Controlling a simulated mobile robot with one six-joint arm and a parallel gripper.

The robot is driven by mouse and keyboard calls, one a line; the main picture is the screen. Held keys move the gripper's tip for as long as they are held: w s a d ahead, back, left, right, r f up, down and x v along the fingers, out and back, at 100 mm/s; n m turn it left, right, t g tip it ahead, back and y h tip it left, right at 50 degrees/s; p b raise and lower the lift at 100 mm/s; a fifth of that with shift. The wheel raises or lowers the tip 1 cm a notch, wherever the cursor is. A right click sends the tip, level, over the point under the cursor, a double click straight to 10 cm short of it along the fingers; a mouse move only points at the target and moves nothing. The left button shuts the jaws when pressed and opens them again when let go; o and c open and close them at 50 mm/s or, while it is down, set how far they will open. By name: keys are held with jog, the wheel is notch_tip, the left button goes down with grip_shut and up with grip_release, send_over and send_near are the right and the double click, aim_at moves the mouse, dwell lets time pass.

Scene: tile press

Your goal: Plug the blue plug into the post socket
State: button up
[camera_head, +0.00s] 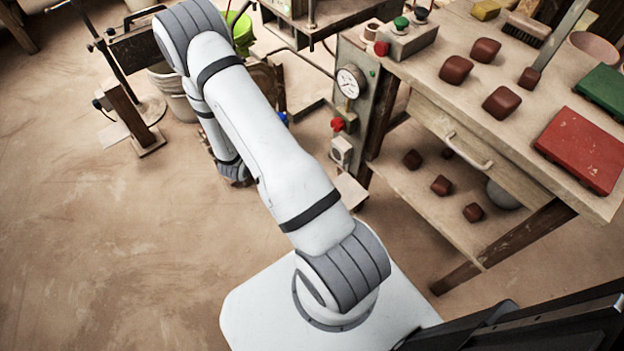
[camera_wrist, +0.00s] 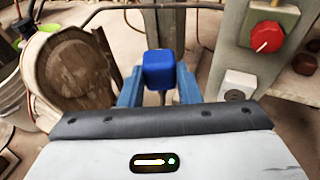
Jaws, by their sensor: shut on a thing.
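The blue plug (camera_wrist: 159,68) is in the wrist view, between the two blue fingers of my gripper (camera_wrist: 158,84). My gripper is shut on it and holds it up in the air. A white box with a dark round socket face (camera_wrist: 238,86) is low on the grey-green post, to the right of the plug and apart from it. The white box (camera_head: 341,151) also shows in the head view, below a red knob. In the head view my arm hides most of my gripper; a small blue bit shows just right of the arm. The plug's prongs are hidden.
The post carries a gauge (camera_head: 349,82) and a red knob (camera_wrist: 267,37). The workbench (camera_head: 440,90) with dark red blocks is at the right. A bucket (camera_head: 172,92) and a brown wooden item (camera_wrist: 75,75) stand to the left. Bare floor (camera_head: 90,240) is clear at the left.

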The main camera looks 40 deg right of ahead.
aim_at(337, 155)
jog(key=s+d+f+m+g+h+b, duration=0.1)
jog(key=s+d+f+m+g+b, duration=0.1)
jog(key=s+f, duration=0.3)
jog(key=s+d+f+m+g+h+b, duration=0.1)
jog(key=s+d+f+m+g+b, duration=0.2)
jog(key=f, duration=0.9)
jog(key=shift+s+d+g+b, duration=0.4)
jog(key=shift+s+g, duration=0.3)
jog(key=shift+s, duration=0.45)
jog(key=shift+d, duration=0.15)
jog(key=shift+r+x, duration=0.2)
jog(key=shift+x, duration=0.7)
jog(key=shift+r+x, duration=0.25)
jog(key=shift+x, duration=0.65)
jog(key=shift+r+x, duration=0.2)
jog(key=shift+x, duration=0.7)
jog(key=shift+w+d, duration=0.1)
jog(key=shift+d, duration=0.05)
jog(key=shift+d+b, duration=0.35)
jog(key=shift+d, duration=0.2)
jog(key=o, duration=1.2)
jog(key=shift+c, duration=0.2)
jog(key=shift+a+r, duration=0.1)
